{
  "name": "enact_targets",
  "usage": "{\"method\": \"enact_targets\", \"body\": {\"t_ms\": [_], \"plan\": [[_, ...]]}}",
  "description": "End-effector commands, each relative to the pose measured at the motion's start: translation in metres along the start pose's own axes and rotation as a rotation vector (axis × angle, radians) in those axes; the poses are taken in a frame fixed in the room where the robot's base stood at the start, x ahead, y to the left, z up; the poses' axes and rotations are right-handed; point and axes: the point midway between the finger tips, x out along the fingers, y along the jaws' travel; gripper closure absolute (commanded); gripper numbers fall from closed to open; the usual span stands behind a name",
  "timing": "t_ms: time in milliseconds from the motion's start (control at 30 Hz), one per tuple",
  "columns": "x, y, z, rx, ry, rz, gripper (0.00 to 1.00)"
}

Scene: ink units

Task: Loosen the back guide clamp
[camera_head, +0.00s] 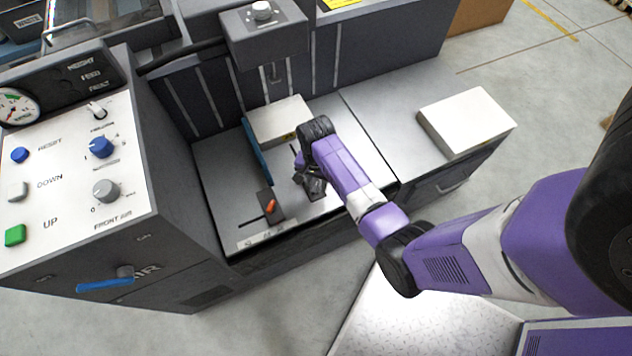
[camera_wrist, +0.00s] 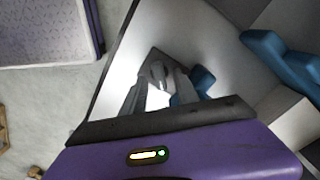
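My gripper (camera_head: 312,184) is low over the grey machine bed, just right of the blue guide rail (camera_head: 258,150). A clamp with an orange handle (camera_head: 271,206) stands on the bed near its front edge, left of and nearer than my gripper. I cannot make out a second clamp at the back in the head view; my wrist and the white block hide part of that area. In the wrist view my gripper's dark fingers (camera_wrist: 160,92) are low at the bed, with a small blue piece (camera_wrist: 203,80) beside them. Whether they touch or hold anything is unclear.
A white block (camera_head: 280,121) lies on the bed behind my gripper, beside the rail. A grey head with a knob (camera_head: 262,32) overhangs the back. Another white block (camera_head: 466,122) lies on the right side table. The control panel (camera_head: 70,175) stands left.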

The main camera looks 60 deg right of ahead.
Motion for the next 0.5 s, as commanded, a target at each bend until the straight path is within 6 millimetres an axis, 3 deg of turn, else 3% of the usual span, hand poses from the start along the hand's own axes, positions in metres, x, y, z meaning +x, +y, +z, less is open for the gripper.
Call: {"method": "enact_targets", "body": {"t_ms": [133, 300, 500], "plan": [[-0.0003, -0.0001, -0.0001, 0.0, 0.0, 0.0, 0.66], [-0.0004, -0.0001, -0.0001, 0.0, 0.0, 0.0, 0.99], [-0.0005, 0.0, -0.0001, -0.001, 0.0, 0.0, 1.0]]}}
